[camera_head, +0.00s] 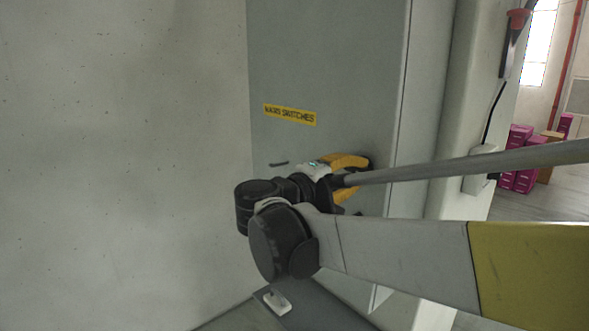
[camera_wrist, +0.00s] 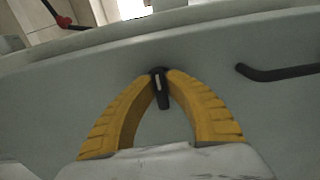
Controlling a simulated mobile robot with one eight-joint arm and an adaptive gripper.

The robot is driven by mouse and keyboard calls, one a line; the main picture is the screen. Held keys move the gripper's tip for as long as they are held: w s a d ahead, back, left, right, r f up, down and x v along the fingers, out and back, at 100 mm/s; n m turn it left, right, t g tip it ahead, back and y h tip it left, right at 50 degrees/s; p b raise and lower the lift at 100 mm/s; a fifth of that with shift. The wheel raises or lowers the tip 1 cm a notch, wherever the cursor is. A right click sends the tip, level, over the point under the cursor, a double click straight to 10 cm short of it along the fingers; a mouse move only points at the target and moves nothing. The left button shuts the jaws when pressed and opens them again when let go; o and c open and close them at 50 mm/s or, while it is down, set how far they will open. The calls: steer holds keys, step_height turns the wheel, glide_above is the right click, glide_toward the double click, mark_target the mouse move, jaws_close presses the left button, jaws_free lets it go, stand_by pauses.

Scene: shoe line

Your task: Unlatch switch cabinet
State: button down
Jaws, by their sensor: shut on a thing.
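The grey switch cabinet (camera_head: 330,60) has a yellow label (camera_head: 290,114) on its door. My gripper (camera_wrist: 161,80) has yellow fingers, and their tips are closed around a small dark latch (camera_wrist: 162,97) on the cabinet face in the wrist view. The latch points down in that picture. A black bar handle (camera_wrist: 280,72) lies to the right of the fingers, apart from them. In the head view my gripper (camera_head: 350,162) is at the door below the label, and my arm hides the latch. The door looks shut.
A concrete wall (camera_head: 120,150) is to the left of the cabinet. A pale column (camera_head: 470,90) with a red-topped dark device (camera_head: 515,40) stands to the right. Pink boxes (camera_head: 520,160) are on the floor far right.

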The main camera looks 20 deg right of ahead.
steer(key=shift+r, duration=0.1)
stand_by(0.3)
steer(key=c, duration=1.4)
jaws_free()
steer(key=shift+w+d, duration=0.1)
steer(key=v, duration=1.2)
